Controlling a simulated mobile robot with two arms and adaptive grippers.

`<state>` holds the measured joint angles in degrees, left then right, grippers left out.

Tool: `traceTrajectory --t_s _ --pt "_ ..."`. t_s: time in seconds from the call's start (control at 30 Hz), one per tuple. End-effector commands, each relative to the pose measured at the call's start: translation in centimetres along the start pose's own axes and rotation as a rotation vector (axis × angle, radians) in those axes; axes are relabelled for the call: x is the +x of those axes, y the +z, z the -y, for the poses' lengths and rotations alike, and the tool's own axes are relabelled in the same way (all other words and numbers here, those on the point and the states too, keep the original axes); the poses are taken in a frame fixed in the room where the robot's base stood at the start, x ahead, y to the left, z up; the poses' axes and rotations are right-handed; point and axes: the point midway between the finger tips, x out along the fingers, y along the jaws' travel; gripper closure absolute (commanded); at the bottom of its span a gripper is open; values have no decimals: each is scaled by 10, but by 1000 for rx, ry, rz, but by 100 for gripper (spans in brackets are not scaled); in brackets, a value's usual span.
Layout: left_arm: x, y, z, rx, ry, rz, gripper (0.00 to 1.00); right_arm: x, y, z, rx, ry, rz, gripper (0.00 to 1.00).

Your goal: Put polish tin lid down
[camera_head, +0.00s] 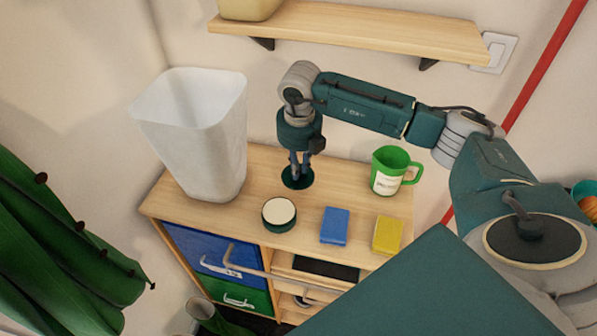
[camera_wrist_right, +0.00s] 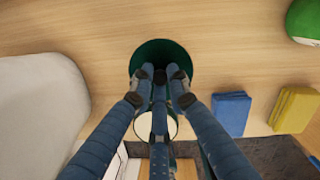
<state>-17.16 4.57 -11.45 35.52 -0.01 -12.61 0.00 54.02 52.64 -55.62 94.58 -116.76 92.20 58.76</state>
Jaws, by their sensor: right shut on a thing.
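The polish tin lid (camera_head: 297,180) is a dark green disc at the cabinet top, under my right gripper (camera_head: 300,172). In the right wrist view the lid (camera_wrist_right: 160,50) shows at the tips of my right gripper (camera_wrist_right: 160,75), whose fingers are shut on it. The fingers hide part of the lid, and I cannot tell whether it touches the wood. The polish tin (camera_head: 279,214) stands open in front of the lid, green with a cream-coloured top surface. My left gripper is not in view.
A tall white bin (camera_head: 200,135) stands left on the wooden cabinet top (camera_head: 255,180). A blue block (camera_head: 335,225), a yellow block (camera_head: 387,234) and a green measuring cup (camera_head: 391,171) stand to the right. A wall shelf (camera_head: 350,30) hangs above. Bare wood lies between lid and cup.

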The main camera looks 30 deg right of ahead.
Motion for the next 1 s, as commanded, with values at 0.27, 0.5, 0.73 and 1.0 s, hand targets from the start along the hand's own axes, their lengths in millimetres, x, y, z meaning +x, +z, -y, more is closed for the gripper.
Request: traceTrajectory --t_s 0.27,0.5,0.73,1.0 --pt "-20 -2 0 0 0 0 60 32 -4 0 2 0 -3 100" --pt "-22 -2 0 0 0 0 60 41 -2 1 0 0 0 100" --pt "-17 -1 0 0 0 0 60 46 -3 1 1 0 -1 100" --pt "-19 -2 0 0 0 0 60 44 -3 1 1 0 -1 66"
